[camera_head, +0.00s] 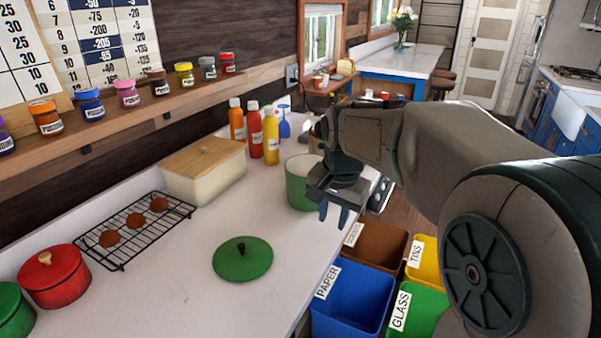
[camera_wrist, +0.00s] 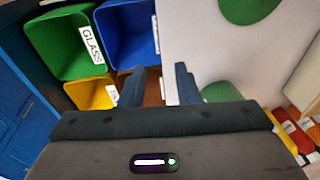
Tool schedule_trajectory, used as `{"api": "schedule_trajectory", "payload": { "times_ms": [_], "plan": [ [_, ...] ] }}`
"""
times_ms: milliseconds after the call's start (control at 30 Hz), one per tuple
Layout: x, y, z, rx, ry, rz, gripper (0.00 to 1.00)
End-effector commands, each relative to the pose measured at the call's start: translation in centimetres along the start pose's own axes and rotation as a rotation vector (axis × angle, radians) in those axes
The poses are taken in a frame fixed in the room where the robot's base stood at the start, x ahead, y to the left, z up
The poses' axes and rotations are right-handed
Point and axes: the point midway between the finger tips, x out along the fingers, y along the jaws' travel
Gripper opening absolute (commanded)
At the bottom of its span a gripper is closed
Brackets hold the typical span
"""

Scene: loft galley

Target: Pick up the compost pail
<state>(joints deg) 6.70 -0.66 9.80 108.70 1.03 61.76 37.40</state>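A green pail (camera_head: 299,183), which I take to be the compost pail, stands upright and lidless on the white counter. A green lid with a dark knob (camera_head: 242,259) lies on the counter in front of it; part of the lid shows in the wrist view (camera_wrist: 247,9). My gripper (camera_head: 333,213) points down just right of the pail near the counter's edge and partly covers it. In the wrist view my gripper's two fingers (camera_wrist: 158,85) stand apart with nothing between them. The pail (camera_wrist: 221,92) shows there beside the right finger, partly hidden by my gripper body.
Paper (camera_head: 350,298), glass (camera_head: 418,310), tins (camera_head: 423,262) and brown (camera_head: 376,247) bins stand below the counter edge. Bottles (camera_head: 271,138), a wooden-lidded cream box (camera_head: 204,172), a cooling rack (camera_head: 136,229) and a red pot (camera_head: 54,277) stand on the counter.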

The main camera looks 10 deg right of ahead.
Motion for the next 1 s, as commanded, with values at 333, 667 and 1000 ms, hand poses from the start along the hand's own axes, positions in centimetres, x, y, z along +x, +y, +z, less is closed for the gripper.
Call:
{"api": "schedule_trajectory", "payload": {
  "times_ms": [333, 667, 1000],
  "plan": [
    [-0.8, -7.3, -9.0, 0.402, -0.104, -0.04, 0.29],
    [0.3, -11.2, -17.0, 0.82, -0.247, -0.079, 0.29],
    [1.7, -11.5, -21.9, 1.107, -0.358, -0.092, 0.29]
  ]
}}
